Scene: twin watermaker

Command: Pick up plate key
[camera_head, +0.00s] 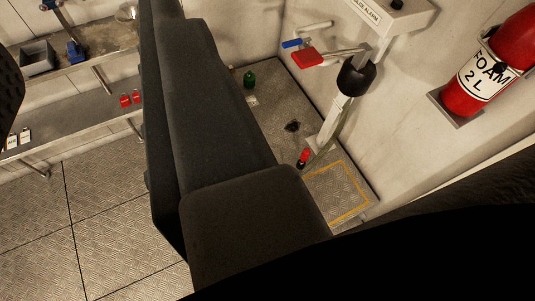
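I cannot pick out a plate key for certain. A floor plate with a yellow outline (352,205) lies at the lower right of the raised floor. A small red and black object (303,158) stands near its upper left corner, close to the post. On the wall above are a red lever (307,59) and a blue-ended handle (291,43). Large dark arm parts of mine fill the middle and lower right and hide much of the floor. My gripper's fingers do not show.
A foam extinguisher (484,72) hangs on the right wall. A grey post (336,118) with an alarm box stands near the yellow-outlined plate. A green bottle (249,79) stands by the wall. A bench with red tags (130,98) is at left. The tread-plate floor (110,215) at lower left is clear.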

